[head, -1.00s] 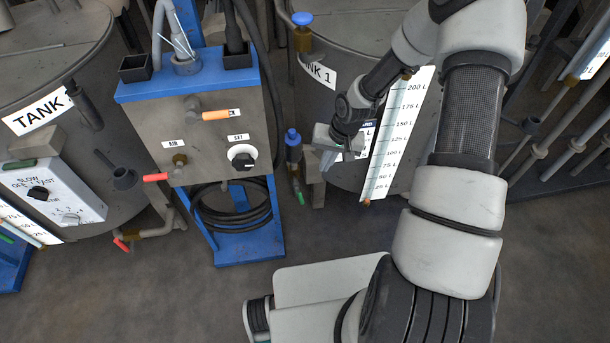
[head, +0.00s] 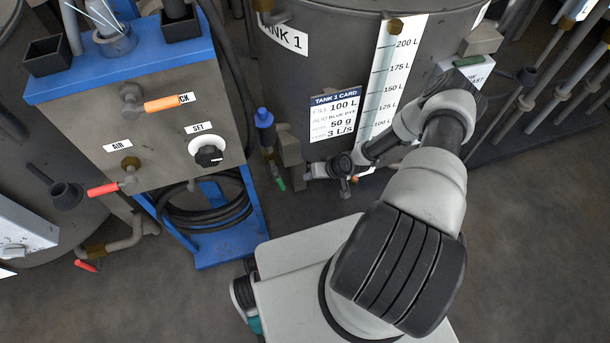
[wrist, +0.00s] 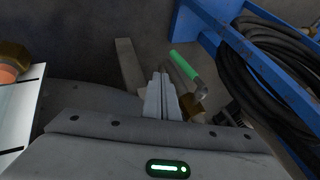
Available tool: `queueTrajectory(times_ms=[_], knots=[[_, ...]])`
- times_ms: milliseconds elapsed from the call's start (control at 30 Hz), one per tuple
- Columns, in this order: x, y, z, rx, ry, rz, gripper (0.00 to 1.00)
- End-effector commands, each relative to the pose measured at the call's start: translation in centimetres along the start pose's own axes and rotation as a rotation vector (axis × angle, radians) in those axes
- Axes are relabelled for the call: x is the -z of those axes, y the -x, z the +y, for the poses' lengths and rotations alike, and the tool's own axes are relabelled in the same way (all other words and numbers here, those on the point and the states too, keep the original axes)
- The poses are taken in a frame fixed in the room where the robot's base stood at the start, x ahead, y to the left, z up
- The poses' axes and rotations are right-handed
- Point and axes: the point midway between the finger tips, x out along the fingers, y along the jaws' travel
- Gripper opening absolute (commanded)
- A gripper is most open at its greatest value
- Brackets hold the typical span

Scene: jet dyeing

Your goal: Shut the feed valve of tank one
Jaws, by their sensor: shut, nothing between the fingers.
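Tank one (head: 290,75) is a grey drum in the head view, labelled "TANK 1", with a card and a litre scale on its front. A blue-handled valve (head: 264,118) stands at its left side. A green lever (head: 280,183) hangs low below it. In the wrist view the green lever (wrist: 185,66) lies just right of and beyond my fingertips, with a brass fitting (wrist: 193,106) beside it. I cannot tell which valve is the feed valve. My gripper (head: 308,171) is low by the tank's front, right of the lever. Its fingers (wrist: 162,80) are shut and empty, apparently apart from the lever.
A blue-framed panel stand (head: 160,120) with orange and red handles and a black SET knob stands left of the tank. Coiled black hose (head: 205,210) hangs under it; it also shows in the wrist view (wrist: 265,75). Pipes crowd the right. Floor in front is clear.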

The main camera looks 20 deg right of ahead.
Motion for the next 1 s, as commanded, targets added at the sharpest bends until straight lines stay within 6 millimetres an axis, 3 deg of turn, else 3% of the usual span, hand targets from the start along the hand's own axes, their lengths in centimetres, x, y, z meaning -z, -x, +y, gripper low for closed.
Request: queueTrajectory(times_ms=[100, 333, 600, 1000], knots=[[-0.3, -3.1, 0.0, 0.002, 0.000, -0.002, 0.00], [-0.3, -7.9, 0.0, 0.001, -0.002, -0.002, 0.00], [-0.3, -9.3, -2.9, 0.001, 0.000, -0.004, 0.00], [-0.2, -9.6, -3.4, 0.000, -0.003, -0.002, 0.00]])
